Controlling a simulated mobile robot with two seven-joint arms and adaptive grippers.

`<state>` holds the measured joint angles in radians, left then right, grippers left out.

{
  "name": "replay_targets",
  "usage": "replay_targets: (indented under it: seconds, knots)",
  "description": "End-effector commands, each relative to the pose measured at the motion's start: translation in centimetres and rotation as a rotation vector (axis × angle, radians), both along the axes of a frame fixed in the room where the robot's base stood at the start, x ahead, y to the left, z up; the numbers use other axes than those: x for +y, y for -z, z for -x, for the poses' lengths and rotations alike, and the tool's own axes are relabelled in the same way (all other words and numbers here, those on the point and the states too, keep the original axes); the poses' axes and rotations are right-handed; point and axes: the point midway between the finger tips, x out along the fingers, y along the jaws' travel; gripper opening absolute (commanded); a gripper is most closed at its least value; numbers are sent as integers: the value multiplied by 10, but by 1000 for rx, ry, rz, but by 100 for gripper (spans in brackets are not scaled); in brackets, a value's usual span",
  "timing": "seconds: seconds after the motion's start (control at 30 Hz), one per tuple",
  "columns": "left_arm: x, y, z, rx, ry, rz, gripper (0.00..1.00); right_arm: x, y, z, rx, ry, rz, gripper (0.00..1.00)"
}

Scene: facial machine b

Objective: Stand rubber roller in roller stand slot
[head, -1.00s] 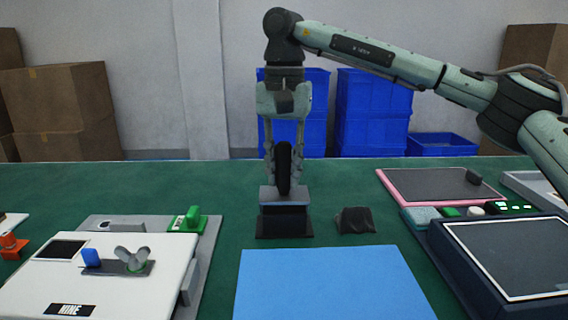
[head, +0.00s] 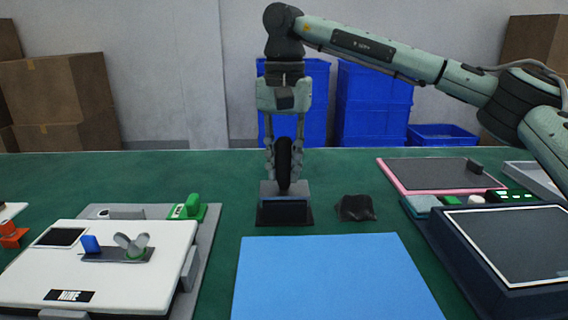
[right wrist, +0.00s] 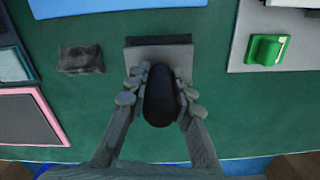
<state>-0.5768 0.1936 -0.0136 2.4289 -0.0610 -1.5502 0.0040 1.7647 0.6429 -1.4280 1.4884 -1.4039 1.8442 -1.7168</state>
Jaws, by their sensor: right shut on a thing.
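The rubber roller (head: 283,163) is a black, rounded upright piece; it also shows in the right wrist view (right wrist: 160,97). My right gripper (head: 284,172) points down and is shut on it, one finger on each side. The roller stand (head: 285,210) is a grey and black block on the green table, and it also shows in the right wrist view (right wrist: 158,50). The roller's lower end is at the stand's grey upper part. The slot is hidden, so I cannot tell how deep the roller sits. My left gripper is not in view.
A small dark crumpled item (head: 356,207) lies right of the stand. A blue mat (head: 335,280) lies in front. A white machine (head: 110,270) on a grey base is at left. A pink-edged dark pad (head: 435,173) and a dark framed screen (head: 515,245) are at right.

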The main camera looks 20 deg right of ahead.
Motion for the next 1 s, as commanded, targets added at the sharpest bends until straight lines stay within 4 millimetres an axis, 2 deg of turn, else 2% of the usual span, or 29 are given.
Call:
replay_targets:
  seconds: [0.47,0.5,0.67,1.0]
  knots:
    - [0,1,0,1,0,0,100,0,4,0,-1,0,-1,0]
    - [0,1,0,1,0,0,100,0,4,0,-1,0,-1,27]
    - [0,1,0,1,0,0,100,0,4,0,0,0,0,47]
    - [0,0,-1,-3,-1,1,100,0,1,0,-1,0,-1,47]
